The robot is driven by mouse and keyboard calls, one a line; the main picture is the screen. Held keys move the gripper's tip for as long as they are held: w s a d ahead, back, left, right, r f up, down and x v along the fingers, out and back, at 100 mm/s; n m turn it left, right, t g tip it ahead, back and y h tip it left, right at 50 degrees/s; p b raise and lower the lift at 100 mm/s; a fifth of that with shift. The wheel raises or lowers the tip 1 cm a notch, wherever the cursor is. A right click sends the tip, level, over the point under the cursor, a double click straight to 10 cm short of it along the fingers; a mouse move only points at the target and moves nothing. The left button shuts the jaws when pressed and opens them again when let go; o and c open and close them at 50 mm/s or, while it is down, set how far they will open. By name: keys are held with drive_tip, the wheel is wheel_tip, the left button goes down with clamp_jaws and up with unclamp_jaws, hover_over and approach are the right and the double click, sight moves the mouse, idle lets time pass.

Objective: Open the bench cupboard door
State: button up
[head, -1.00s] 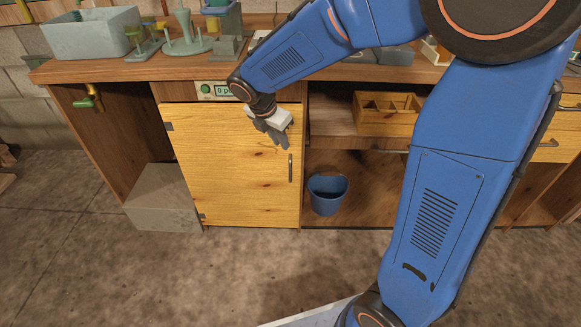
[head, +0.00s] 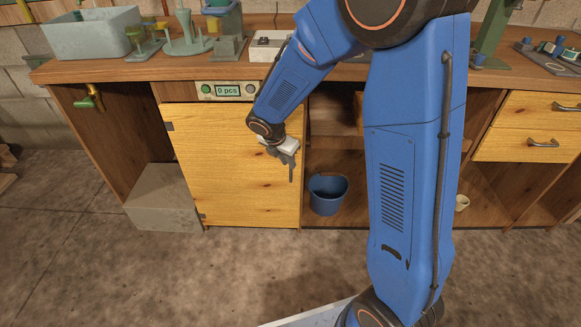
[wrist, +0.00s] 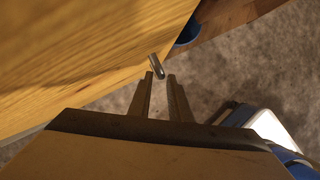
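The bench cupboard door (head: 225,170) is a yellow wooden panel with hinges on its left side, and it looks shut. Its bar handle, near the right edge, is mostly covered by my gripper (head: 289,170) in the head view. In the wrist view, the metal handle (wrist: 156,65) shows just ahead of my gripper (wrist: 160,78). The two fingers are apart with nothing gripped, and the handle's near end lies in line with the gap between the fingertips. I cannot tell whether it is between them.
A blue bucket (head: 327,193) stands in the open bay just right of the door. A grey block (head: 163,198) sits in the left bay. Drawers (head: 530,144) are at the right. The floor (head: 200,275) in front of the door is clear.

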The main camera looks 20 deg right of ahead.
drive_tip(key=shift+x, duration=2.2)
clamp_jaws()
